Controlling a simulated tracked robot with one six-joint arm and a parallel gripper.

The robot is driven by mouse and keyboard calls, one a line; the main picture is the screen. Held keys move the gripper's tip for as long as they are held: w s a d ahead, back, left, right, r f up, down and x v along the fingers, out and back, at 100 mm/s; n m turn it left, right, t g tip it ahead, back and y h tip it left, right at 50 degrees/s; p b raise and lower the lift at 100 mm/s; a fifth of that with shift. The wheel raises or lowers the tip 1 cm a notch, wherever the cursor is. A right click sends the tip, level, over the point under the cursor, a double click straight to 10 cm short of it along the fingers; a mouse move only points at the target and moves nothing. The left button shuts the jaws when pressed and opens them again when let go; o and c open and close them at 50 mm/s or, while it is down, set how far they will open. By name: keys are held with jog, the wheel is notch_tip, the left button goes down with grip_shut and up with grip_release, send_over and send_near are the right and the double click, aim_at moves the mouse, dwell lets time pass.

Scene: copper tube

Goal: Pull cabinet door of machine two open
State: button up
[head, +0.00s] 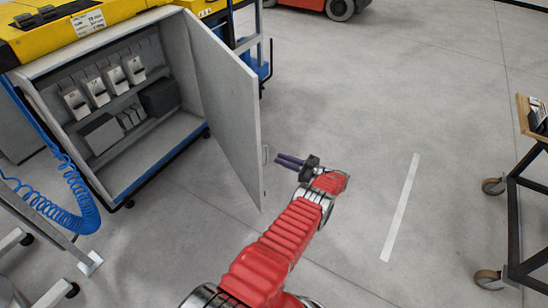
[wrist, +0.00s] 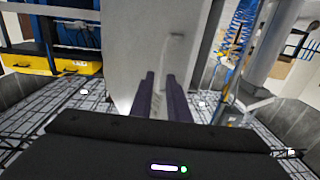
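The grey cabinet (head: 32,98) of a yellow-topped machine stands at the left in the head view. Its door (head: 225,95) is swung wide open, hinged on the cabinet's right side, and the inside shows. A small handle (head: 265,155) sits near the door's free edge. My gripper (head: 277,158) is just right of the handle, with its two dark purple fingers pointing at the door. In the wrist view the fingers (wrist: 160,75) are apart with a gap between them, and the door panel (wrist: 150,45) and handle (wrist: 177,36) lie beyond the tips. They appear not to hold anything.
Inside the cabinet are several white switch units (head: 97,91) and dark boxes. A coiled blue hose (head: 65,205) hangs at the left. A dark wheeled cart (head: 515,205) stands at the right. The floor between, with a white stripe (head: 400,208), is clear.

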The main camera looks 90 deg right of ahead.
jog(key=shift+v, duration=2.8)
jog(key=shift+w, duration=0.1)
jog(key=shift+c, duration=0.4)
